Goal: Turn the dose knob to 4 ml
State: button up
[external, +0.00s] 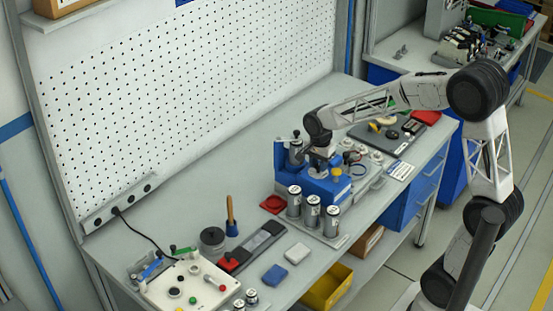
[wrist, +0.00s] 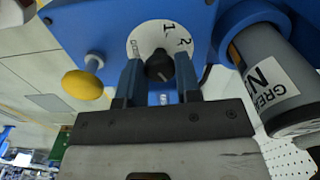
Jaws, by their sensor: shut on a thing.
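The dose knob (wrist: 158,68) is small and black on a white round dial (wrist: 146,38) on a blue dispenser (wrist: 225,20). The numerals 1 and 2 show on the dial, with small lettering at its left. The rest of the dial is hidden, and I cannot read the knob's pointer setting. My gripper (wrist: 159,78) has one finger on each side of the knob and is shut on it. In the external view my gripper (external: 321,163) is down at the blue dispenser (external: 312,187) on the bench; the knob is hidden there.
A yellow-headed plunger (wrist: 82,84) is left of the knob, and a grey grease canister (wrist: 272,75) is close on the right. Several metal cans (external: 312,212) stand in front of the dispenser. A pegboard (external: 190,90) rises behind the bench.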

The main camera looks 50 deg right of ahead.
jog(key=o, duration=0.9)
jog(key=shift+r, duration=0.1)
jog(key=shift+r, duration=3.8)
